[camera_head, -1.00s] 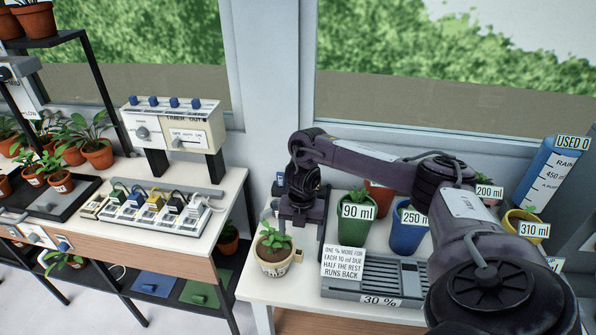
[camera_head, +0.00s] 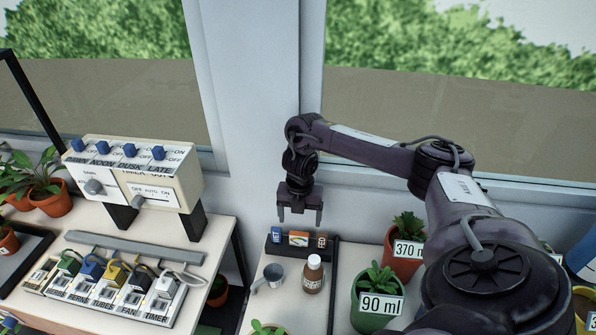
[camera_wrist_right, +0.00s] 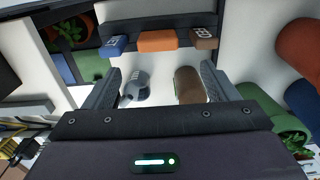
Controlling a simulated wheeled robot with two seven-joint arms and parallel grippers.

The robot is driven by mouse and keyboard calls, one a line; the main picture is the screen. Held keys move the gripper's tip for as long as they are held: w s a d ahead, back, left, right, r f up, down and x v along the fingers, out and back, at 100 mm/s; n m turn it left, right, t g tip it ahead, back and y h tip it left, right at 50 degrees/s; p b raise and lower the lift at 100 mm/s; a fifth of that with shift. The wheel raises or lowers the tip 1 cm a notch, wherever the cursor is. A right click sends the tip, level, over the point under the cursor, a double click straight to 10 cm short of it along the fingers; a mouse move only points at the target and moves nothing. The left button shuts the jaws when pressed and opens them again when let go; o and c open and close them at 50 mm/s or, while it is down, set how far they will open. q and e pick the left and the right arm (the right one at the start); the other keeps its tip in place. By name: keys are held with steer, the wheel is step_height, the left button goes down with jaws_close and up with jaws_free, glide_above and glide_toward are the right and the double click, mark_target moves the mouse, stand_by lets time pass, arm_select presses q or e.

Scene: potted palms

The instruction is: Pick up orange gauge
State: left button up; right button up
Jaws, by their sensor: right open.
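The orange gauge (camera_head: 299,239) stands in a dark rack (camera_head: 290,251) at the back of the right-hand table, between a blue item (camera_head: 276,236) and a brown item (camera_head: 321,241). It shows as an orange block in the right wrist view (camera_wrist_right: 158,41), near the top middle. My right gripper (camera_head: 299,211) is open and empty, pointing down above the rack, with a gap to the gauge. In the right wrist view its fingers (camera_wrist_right: 160,84) are spread wide, and the gauge lies beyond them. My left gripper is not in view.
A grey metal cup (camera_head: 273,275) and a brown bottle (camera_head: 313,274) stand just in front of the rack. Potted plants labelled 90 ml (camera_head: 378,299) and 370 (camera_head: 404,247) are to the right. The timer box (camera_head: 135,172) is on the left table.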

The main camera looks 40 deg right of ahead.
mark_target(299, 234)
steer(key=shift+w+d+f, duration=0.2)
steer(key=shift+w, duration=0.05)
steer(key=shift+f, duration=0.25)
steer(key=shift+s+a+f+b, duration=0.1)
steer(key=shift+f+b, duration=0.4)
steer(key=shift+f, duration=0.1)
steer(key=shift+s+a+f+b, duration=0.1)
steer(key=shift+f+b, duration=0.35)
steer(key=shift+f, duration=0.15)
steer(key=f, duration=0.1)
steer(key=f+b, duration=0.1)
steer(key=shift+w+d+f, duration=0.15)
steer(key=shift+w+f, duration=0.05)
steer(key=shift+f, duration=0.15)
steer(key=shift+s+f, duration=0.1)
steer(key=shift+f, duration=0.7)
steer(key=shift+c, duration=0.2)
steer(key=c, duration=0.9)
